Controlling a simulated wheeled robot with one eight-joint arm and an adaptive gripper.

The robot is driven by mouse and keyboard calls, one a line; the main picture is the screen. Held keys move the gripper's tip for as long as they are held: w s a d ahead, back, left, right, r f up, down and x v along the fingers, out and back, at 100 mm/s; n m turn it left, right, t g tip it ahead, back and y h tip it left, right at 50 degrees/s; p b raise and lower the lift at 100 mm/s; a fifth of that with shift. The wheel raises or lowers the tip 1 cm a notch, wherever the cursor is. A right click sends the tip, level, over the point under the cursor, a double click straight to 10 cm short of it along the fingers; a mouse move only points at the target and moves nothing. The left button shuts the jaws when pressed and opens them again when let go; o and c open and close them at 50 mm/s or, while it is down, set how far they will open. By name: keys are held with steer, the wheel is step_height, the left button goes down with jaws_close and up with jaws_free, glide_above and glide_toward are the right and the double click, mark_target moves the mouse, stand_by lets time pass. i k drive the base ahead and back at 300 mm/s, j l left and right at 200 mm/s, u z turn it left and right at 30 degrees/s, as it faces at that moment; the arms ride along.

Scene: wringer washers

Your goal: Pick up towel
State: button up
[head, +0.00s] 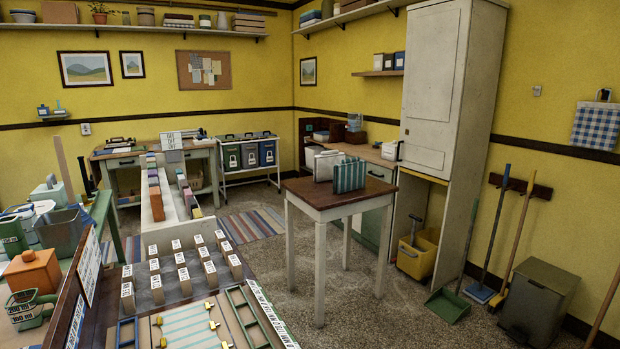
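Another pale striped piece (190,326) lies flat in the wooden tray at the bottom. My gripper is not in view.
A grey bin (538,302), a broom (517,232), a mop (489,240) and a green dustpan (447,305) stand along the right wall. A tall white cabinet (436,90) is beside them. Speckled floor (380,318) is clear around the small table.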

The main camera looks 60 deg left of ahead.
mark_target(349, 176)
steer(key=i+u, duration=0.1)
steer(key=u, duration=1.8)
steer(key=i+l, duration=0.4)
steer(key=l, duration=0.2)
steer(key=i, duration=1.35)
steer(key=l+z, duration=0.05)
